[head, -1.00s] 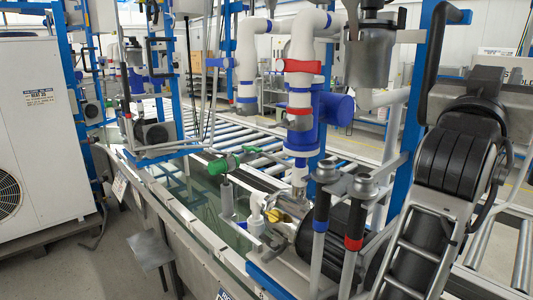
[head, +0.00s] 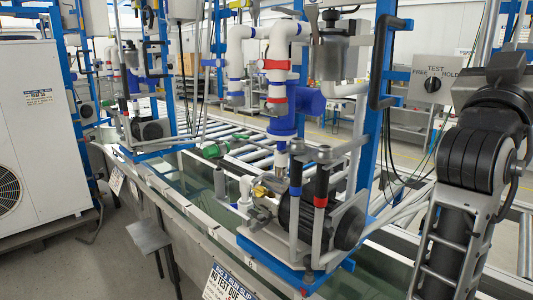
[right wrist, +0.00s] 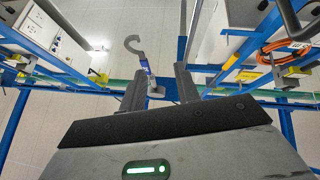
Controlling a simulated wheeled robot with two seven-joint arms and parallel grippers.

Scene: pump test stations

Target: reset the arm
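My right arm (head: 480,160), black and grey, stands at the right of the head view; its gripper is outside that view. In the right wrist view my right gripper (right wrist: 160,82) points up towards the ceiling. Its two dark fingers are apart, with nothing visibly clamped between them. A grey hook-ended tool (right wrist: 134,45) with a blue section shows beyond the fingers; I cannot tell how far off it is. My left gripper is not in view.
A pump station with a dark motor (head: 338,226), white pipes and blue uprights (head: 370,110) stands left of my arm.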

